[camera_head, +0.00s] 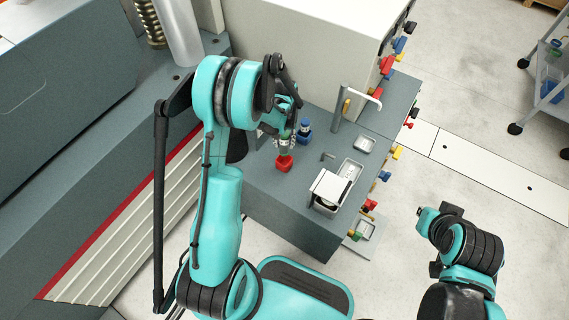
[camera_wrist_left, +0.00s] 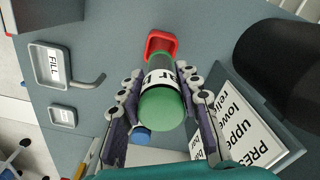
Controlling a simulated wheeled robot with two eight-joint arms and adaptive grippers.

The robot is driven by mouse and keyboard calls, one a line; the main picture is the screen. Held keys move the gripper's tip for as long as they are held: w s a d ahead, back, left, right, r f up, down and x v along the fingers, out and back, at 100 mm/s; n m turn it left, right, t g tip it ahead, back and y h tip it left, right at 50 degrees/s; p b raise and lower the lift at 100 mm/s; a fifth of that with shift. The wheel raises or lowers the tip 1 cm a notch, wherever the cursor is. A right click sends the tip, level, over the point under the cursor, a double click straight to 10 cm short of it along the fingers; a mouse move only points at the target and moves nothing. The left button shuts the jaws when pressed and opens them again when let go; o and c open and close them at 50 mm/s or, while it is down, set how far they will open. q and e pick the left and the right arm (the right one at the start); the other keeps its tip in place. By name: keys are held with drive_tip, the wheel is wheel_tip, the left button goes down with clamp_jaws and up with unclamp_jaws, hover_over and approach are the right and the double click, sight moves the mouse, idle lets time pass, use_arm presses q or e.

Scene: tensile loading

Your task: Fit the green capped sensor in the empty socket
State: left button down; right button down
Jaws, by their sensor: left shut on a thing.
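The green capped sensor (camera_wrist_left: 162,108) has a white label with black letters. It lies between the fingers of my left gripper (camera_wrist_left: 165,115) in the left wrist view, and the gripper is shut on it. In the head view my left gripper (camera_head: 287,128) is over the grey bench, just above a red socket (camera_head: 284,164). The red socket (camera_wrist_left: 161,42) shows an open side at the sensor's far end in the wrist view. I cannot tell whether that end is inside it. My right gripper (camera_head: 430,220) is away at the right, its fingers unclear.
A blue-capped sensor (camera_head: 304,128) stands behind the red socket; its blue cap (camera_wrist_left: 141,135) shows in the wrist view. Metal trays (camera_head: 350,172), a white box (camera_head: 327,188) and a handle (camera_head: 339,110) occupy the bench's right.

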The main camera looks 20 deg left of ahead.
sight(284, 155)
use_arm(q)
wheel_tip(284, 155, down, 9)
drive_tip(key=b, duration=0.3)
drive_tip(key=shift+f+b, duration=0.1)
drive_tip(key=shift+b, duration=0.25)
drive_tip(key=c, duration=1.1)
unclamp_jaws()
drive_tip(key=shift+o, duration=0.2)
